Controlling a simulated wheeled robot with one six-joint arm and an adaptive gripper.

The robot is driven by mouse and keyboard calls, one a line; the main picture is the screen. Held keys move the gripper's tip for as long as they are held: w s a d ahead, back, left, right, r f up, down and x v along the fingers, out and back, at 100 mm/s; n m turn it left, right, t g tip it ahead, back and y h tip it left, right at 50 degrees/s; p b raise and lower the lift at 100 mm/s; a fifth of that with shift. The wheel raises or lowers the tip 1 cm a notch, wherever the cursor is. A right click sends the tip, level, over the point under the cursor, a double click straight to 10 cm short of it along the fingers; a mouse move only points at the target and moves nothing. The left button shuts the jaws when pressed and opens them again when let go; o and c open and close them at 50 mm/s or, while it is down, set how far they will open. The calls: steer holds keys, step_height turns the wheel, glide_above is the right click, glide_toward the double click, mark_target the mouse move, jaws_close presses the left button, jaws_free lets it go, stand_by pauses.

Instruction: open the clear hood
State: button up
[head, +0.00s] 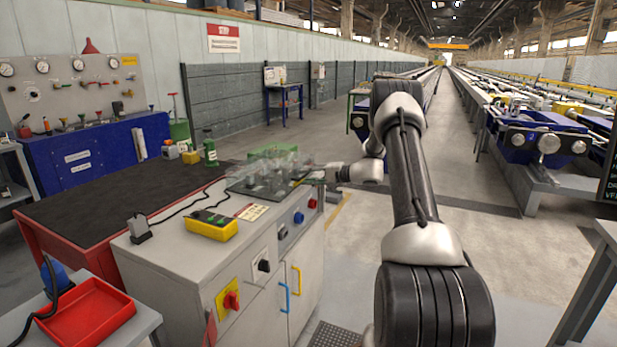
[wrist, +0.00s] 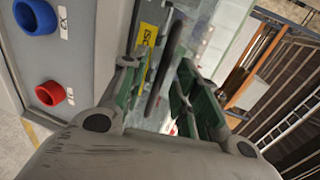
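The clear hood (head: 262,178) sits on the right end of the grey cabinet's top and looks closed, with grey fittings dimly visible through it. Its clear panel also shows in the wrist view (wrist: 226,30). My gripper (head: 328,174) is at the hood's right edge. In the wrist view my gripper (wrist: 163,88) is open, with green-padded fingers spread apart. A dark bar (wrist: 164,68), which looks like the hood's handle, lies between the fingers with a gap on each side. Contact with it is not visible.
Blue (wrist: 36,16) and red (wrist: 50,93) buttons lie close to my gripper. A red-edged bench (head: 62,255) stands left.

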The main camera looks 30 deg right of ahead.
steer(key=shift+w+a, duration=0.1)
steer(key=shift+a, duration=0.05)
jaws_close()
